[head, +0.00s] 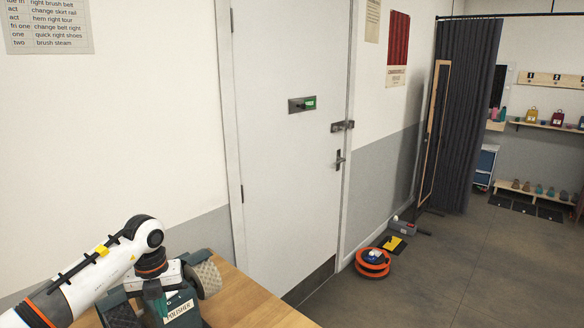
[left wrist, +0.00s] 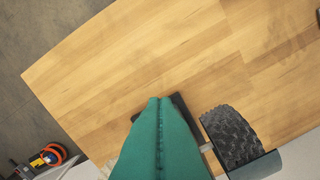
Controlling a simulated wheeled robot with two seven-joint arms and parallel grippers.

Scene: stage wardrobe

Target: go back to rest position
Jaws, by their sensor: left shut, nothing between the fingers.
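My left arm comes in from the lower left in the head view. My left gripper (head: 158,302) points down over a dark machine labelled polisher (head: 181,312), at the end of the wooden table (head: 240,296). The gripper is shut, with nothing seen held in it. In the left wrist view a teal shape (left wrist: 160,145) fills the lower middle and hides what is beneath. The polisher's dark textured wheel (left wrist: 231,137) is right beside it. I cannot tell whether the gripper touches the machine. My right gripper is in neither view.
A closed grey-white door (head: 290,150) stands behind the table. An orange reel (head: 373,263) and a grey box (head: 401,228) lie on the floor by the wall. A dark curtain (head: 465,120) and shelves stand farther right. The grey floor (head: 450,280) at right is clear.

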